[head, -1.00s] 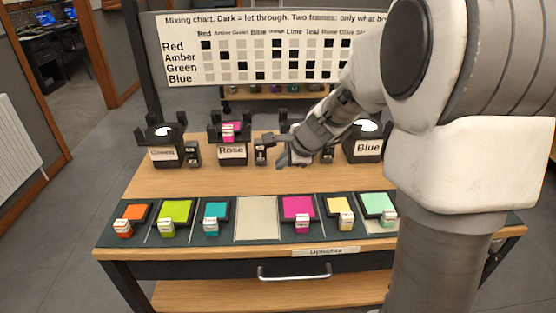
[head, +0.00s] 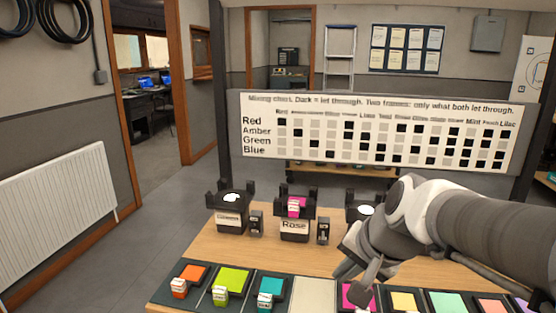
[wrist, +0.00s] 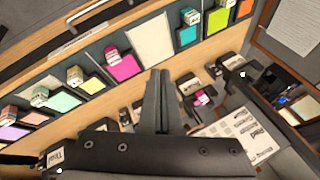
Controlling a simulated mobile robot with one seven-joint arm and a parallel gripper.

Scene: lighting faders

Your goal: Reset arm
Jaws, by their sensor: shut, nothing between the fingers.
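My gripper (head: 362,283) is shut and empty. In the head view it hangs over the front right of the wooden table (head: 250,262), above the row of colour frames. In the wrist view my gripper's fingers (wrist: 158,88) are together and point toward the table, apart from the frames. My arm hides the right part of the table and any lamps there in the head view.
Lamps stand at the back, one labelled Rose (head: 294,225) with a magenta frame in it. The front row holds orange (head: 194,273), lime (head: 232,280) and teal (head: 271,286) frames, an empty slot (head: 314,294) and more frames. A mixing chart (head: 375,130) stands behind.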

